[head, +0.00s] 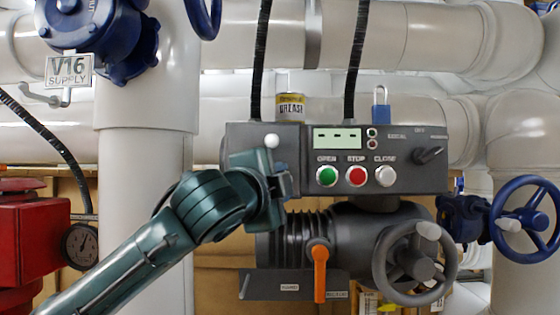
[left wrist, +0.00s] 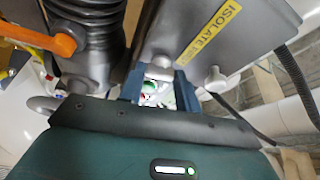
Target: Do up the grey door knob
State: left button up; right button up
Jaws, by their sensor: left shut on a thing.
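The grey door knob (left wrist: 160,72) shows in the left wrist view between the two blue fingers of my left gripper (left wrist: 160,92). It sits at the end of the dark control box, beside a yellow "ISOLATE" label (left wrist: 210,32). My left gripper is shut on it. In the head view, my left gripper (head: 281,184) is at the left end of the control box (head: 412,180), and its fingers and wrist mostly hide the knob. My right gripper is in neither view.
A pale round knob (head: 271,141) sits just above my left gripper. Below are a ribbed actuator, an orange lever (head: 320,270) and a grey handwheel (head: 413,262). A grease can (head: 291,108) and a blue padlock (head: 381,97) are on top of the box.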

pick_arm(q)
jog(key=shift+r+m+g+p, duration=0.2)
jog(key=shift+m+g+p, duration=0.3)
jog(key=shift+m+p, duration=0.6)
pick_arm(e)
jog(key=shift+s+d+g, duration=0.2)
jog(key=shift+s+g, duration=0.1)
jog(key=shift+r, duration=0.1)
pick_arm(q)
jog(key=o, duration=1)
jog(key=shift+f, duration=0.1)
